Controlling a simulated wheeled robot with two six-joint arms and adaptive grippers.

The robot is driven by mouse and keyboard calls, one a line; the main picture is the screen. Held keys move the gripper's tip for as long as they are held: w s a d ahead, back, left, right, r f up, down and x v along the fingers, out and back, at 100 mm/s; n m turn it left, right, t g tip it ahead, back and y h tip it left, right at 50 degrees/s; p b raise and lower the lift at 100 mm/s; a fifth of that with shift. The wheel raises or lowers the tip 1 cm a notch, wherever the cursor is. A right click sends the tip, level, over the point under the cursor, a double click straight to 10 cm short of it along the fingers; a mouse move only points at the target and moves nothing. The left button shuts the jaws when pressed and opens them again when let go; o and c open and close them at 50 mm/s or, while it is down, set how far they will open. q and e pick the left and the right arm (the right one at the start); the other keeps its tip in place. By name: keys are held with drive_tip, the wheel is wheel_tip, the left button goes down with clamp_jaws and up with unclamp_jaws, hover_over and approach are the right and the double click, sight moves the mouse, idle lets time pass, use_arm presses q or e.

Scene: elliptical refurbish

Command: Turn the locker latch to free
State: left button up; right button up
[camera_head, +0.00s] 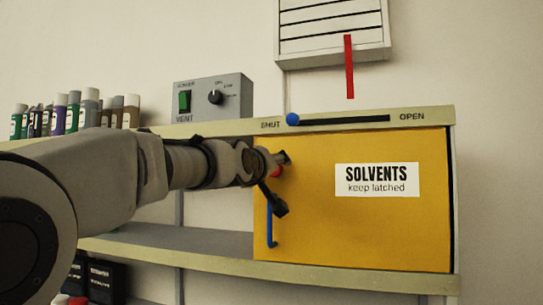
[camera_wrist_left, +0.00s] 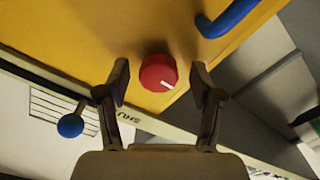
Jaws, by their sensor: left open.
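The latch is a red round knob (camera_wrist_left: 158,73) with a white mark on its face, on the yellow locker door (camera_head: 340,225). In the wrist view the mark points to the lower right. My left gripper (camera_wrist_left: 162,84) is open, with one finger on each side of the knob and a visible gap to both. In the head view my left gripper (camera_head: 283,184) is at the door's left part and hides most of the red knob (camera_head: 277,171). A blue handle (camera_head: 270,228) is below it on the door. My right gripper is not in view.
A blue slider knob (camera_head: 292,119) sits at the SHUT end of a slot above the door. A grey vent box (camera_head: 213,99) and several bottles (camera_head: 90,108) stand on the upper shelf. A red strip (camera_head: 349,68) hangs from the wall vent (camera_head: 330,28).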

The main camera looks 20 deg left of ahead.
use_arm(q)
drive_tip(key=shift+s+r, duration=0.1)
drive_tip(key=shift+s, duration=0.1)
drive_tip(key=shift+w, duration=0.1)
drive_tip(key=c, duration=1.1)
drive_tip(key=shift+c, duration=0.2)
drive_tip(key=shift+m+b, duration=0.3)
drive_tip(key=shift+m, duration=0.1)
drive_tip(key=m+b, duration=0.1)
drive_tip(key=m, duration=0.1)
drive_tip(key=shift+m, duration=0.4)
drive_tip(key=m+b, duration=0.1)
drive_tip(key=m, duration=0.3)
drive_tip(key=shift+m, duration=0.3)
drive_tip(key=m+b, duration=0.1)
drive_tip(key=m, duration=0.8)
drive_tip(key=shift+m, duration=0.3)
